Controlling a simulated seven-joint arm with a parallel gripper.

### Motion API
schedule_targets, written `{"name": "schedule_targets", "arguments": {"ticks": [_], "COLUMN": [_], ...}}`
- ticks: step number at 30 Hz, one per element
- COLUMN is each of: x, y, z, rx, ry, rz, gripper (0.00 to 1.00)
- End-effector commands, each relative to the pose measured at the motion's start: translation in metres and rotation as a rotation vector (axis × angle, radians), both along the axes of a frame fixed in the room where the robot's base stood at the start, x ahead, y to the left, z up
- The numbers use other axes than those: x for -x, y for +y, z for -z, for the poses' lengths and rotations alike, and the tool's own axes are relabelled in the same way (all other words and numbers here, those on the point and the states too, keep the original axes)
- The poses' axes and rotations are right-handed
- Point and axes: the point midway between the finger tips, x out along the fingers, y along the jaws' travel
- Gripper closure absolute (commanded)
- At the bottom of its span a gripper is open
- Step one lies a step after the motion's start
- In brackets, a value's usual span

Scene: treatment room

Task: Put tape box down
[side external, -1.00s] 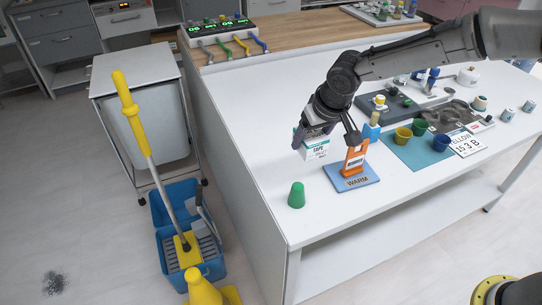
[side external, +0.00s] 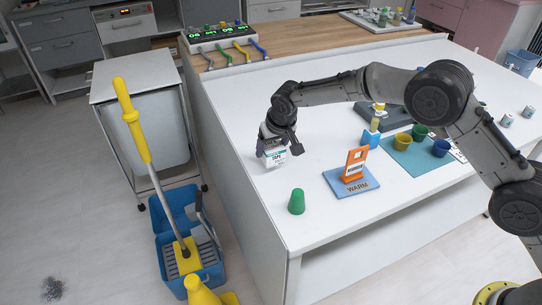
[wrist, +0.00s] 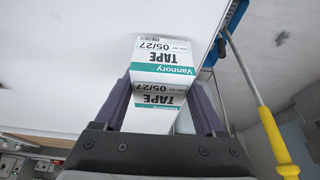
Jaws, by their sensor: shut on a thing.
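The tape box (side external: 276,159) is small and white with a teal band and black lettering. My gripper (side external: 274,148) points down and is shut on it, near the left edge of the white table (side external: 245,110). In the wrist view the tape box (wrist: 163,58) sits between the two fingers of my gripper (wrist: 162,100), with printed labels on two faces. The box is low over the table or on it; I cannot tell whether its underside touches.
A green cup (side external: 297,201) stands in front of the box. An orange stand on a blue WARM pad (side external: 352,188) is to the right. Yellow, green and blue cups stand at a teal mat (side external: 409,160). The table behind my gripper is clear.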

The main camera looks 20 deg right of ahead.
Motion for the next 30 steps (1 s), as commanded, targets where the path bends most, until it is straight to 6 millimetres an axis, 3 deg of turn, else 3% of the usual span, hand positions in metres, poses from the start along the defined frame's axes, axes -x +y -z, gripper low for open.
{"name": "schedule_targets", "arguments": {"ticks": [7,19,20,24,30], "x": [-0.002,-0.002,-0.001,-0.001,-0.001], "y": [0.001,0.001,0.001,0.001,0.001], "z": [0.031,0.036,0.036,0.036,0.035], "rx": [0.0,0.0,0.0,0.0,0.0], "ry": [0.001,0.0,0.0,0.001,0.001], "rz": [-0.001,0.0,0.0,0.0,0.0], "gripper": [0.89,0.89,0.23,0.0,0.0]}}
